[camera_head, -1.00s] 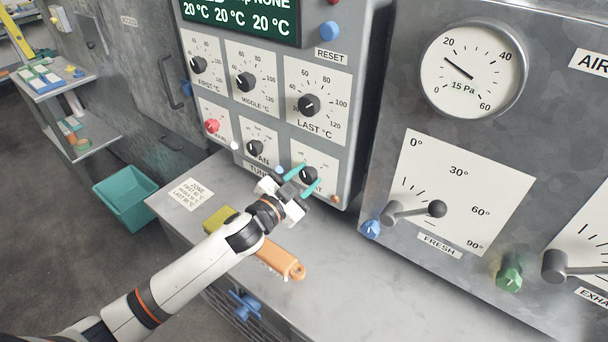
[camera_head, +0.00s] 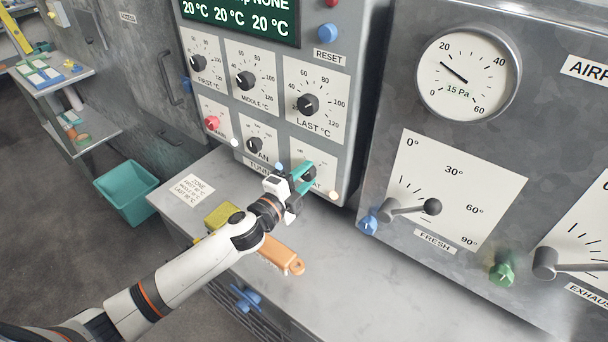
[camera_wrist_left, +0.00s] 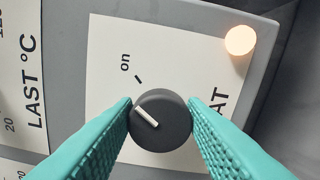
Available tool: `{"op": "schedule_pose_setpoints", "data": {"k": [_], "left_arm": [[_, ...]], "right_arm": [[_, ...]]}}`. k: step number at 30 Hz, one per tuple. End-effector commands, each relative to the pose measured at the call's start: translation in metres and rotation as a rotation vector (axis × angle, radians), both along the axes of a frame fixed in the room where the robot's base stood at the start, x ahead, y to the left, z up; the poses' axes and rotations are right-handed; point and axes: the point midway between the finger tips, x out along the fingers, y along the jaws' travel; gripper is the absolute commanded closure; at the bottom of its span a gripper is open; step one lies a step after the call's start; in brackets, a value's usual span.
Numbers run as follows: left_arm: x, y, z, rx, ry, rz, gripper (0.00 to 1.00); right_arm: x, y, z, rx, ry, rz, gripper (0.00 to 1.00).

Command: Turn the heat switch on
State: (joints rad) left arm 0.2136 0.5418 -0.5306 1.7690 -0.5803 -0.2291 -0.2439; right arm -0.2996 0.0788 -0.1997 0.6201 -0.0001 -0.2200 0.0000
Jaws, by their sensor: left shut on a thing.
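The heat switch (camera_wrist_left: 178,128) is a round dark grey knob with a white pointer line, on a white plate. Its label is partly hidden, with "AT" readable. In the left wrist view the pointer slants to the upper left, and the "on" mark lies above and left of the knob. My left gripper (camera_wrist_left: 160,117) has its teal fingers shut on the knob's two sides. In the head view the left gripper (camera_head: 303,176) reaches the plate at the panel's lower right and partly covers the knob. A round lamp (camera_wrist_left: 240,40) beside the plate glows warm white. My right gripper is out of view.
Other dials, such as the LAST knob (camera_head: 308,104) and the FAN knob (camera_head: 254,144), sit close by on the panel. Below lie a yellow sponge (camera_head: 220,215) and an orange brush (camera_head: 282,257) on the grey counter (camera_head: 350,260). A FRESH lever (camera_head: 410,209) stands at right.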

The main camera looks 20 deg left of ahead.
Motion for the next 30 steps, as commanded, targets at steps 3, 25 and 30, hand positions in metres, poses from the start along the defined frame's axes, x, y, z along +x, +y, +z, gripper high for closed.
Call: {"op": "schedule_pose_setpoints", "data": {"k": [3,25,30], "left_arm": [[-0.0002,-0.0003,-0.0007,0.068,-0.023,0.0,0.85],[-0.0005,-0.0005,-0.0021,0.187,-0.066,-0.001,0.85],[-0.0006,-0.0005,-0.0022,0.187,-0.066,-0.001,0.52]], "right_arm": [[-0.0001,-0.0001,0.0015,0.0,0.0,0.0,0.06],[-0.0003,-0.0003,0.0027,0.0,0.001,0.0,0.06],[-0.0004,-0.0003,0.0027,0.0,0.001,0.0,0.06]]}}
